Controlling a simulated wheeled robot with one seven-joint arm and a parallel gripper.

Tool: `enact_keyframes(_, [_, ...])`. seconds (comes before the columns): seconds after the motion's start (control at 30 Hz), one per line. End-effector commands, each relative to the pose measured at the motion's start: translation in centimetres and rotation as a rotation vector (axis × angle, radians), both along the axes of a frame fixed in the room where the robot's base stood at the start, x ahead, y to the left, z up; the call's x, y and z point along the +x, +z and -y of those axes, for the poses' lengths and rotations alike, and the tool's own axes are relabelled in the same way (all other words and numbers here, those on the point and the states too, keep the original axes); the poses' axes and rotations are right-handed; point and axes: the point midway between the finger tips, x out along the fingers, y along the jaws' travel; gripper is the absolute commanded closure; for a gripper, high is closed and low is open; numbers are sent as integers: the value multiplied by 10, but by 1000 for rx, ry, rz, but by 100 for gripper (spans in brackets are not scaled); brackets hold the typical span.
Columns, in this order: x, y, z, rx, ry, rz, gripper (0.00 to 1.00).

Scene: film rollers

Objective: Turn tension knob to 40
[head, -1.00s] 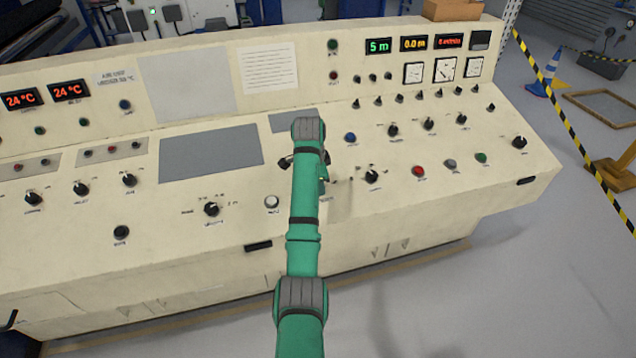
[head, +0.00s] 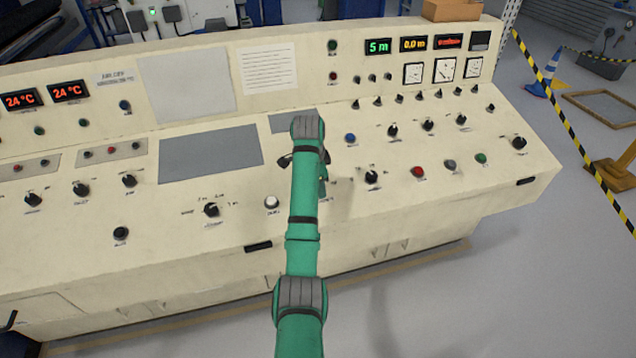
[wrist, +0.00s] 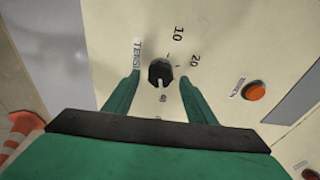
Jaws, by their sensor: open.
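The tension knob (wrist: 160,73) is black and round, on the cream panel in the wrist view. A partly covered label starting "TENSI" is beside it, with marks 10 and 20 above and to the right, and a blurred number below. A light pointer line seems to face the lower side, but its exact reading is too small to tell. My gripper (wrist: 159,81) is open, with one green finger on each side of the knob. I cannot tell whether either finger touches it. In the head view my arm hides the tension knob and most of my gripper.
An orange button (wrist: 254,91) sits right of the knob, and a red button (wrist: 311,173) is at the lower right corner. An orange-white cone (wrist: 18,135) shows at left. The panel (head: 330,235) carries several other knobs and buttons around my arm, including a white button (head: 272,202).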

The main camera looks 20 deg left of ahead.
Motion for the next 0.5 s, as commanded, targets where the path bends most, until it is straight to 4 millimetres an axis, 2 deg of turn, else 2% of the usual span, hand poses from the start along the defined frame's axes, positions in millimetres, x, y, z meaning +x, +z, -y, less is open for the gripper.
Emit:
enact_keyframes(0.17, [-6, 27, -1, 2, 0, 6, 49])
enact_keyframes(0.4, [-21, 76, -1, 3, 0, 6, 49])
enact_keyframes(0.5, [-22, 84, -4, 5, 2, 11, 49])
